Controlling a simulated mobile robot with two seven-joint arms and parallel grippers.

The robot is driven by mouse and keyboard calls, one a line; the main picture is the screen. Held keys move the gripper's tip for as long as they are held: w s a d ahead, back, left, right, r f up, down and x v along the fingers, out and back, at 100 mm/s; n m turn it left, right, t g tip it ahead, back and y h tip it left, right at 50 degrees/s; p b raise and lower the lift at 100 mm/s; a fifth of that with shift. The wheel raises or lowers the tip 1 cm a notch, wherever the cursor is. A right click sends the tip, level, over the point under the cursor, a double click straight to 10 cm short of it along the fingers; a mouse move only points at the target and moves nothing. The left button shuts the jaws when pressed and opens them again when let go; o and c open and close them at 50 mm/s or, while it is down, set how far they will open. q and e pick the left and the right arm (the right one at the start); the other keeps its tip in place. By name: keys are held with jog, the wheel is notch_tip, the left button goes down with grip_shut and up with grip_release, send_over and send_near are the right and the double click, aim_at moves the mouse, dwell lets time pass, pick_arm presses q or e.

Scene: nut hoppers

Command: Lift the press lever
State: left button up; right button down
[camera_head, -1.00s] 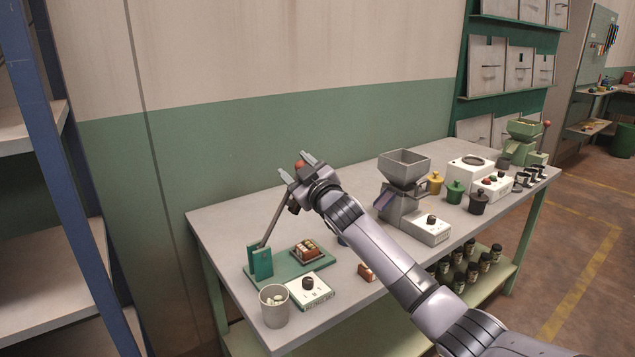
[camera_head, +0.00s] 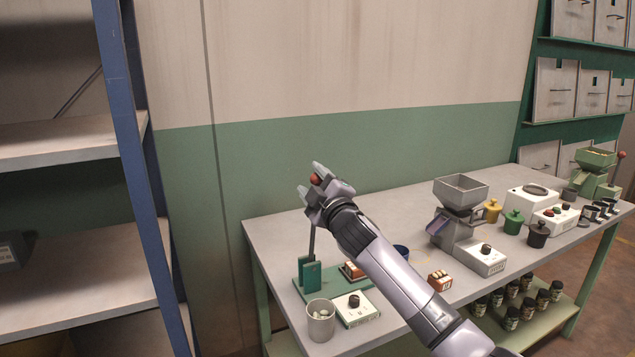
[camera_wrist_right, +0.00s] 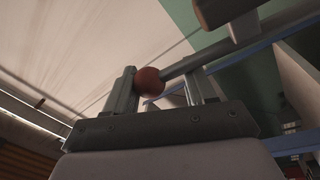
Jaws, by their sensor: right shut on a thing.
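The press (camera_head: 310,277) has a green base plate and green posts at the left end of the workbench. Its lever (camera_head: 312,240) is a grey rod with a red ball knob (camera_head: 316,180), and it stands nearly upright. My right gripper (camera_head: 312,179) is at the top of the lever, shut on the knob end. In the right wrist view the red knob (camera_wrist_right: 149,81) sits between the two fingers, and the rod runs off to the upper right. My arm hides part of the press plate. My left gripper is not in view.
A grey hopper mill (camera_head: 460,205) and several coloured jars are further right. A blue-posted shelf (camera_head: 130,150) stands at the left.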

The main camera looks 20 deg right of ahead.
jog(key=shift+f+n, duration=0.3)
jog(key=shift+f, duration=0.15)
jog(key=shift+c, duration=2.1)
grip_release()
jog(key=shift+a+r, duration=0.1)
jog(key=shift+r, duration=0.1)
jog(key=shift+s+r, duration=0.1)
jog(key=s+f, duration=0.1)
jog(key=s, duration=0.6)
jog(key=shift+d+f, duration=0.15)
jog(key=shift+d, duration=0.15)
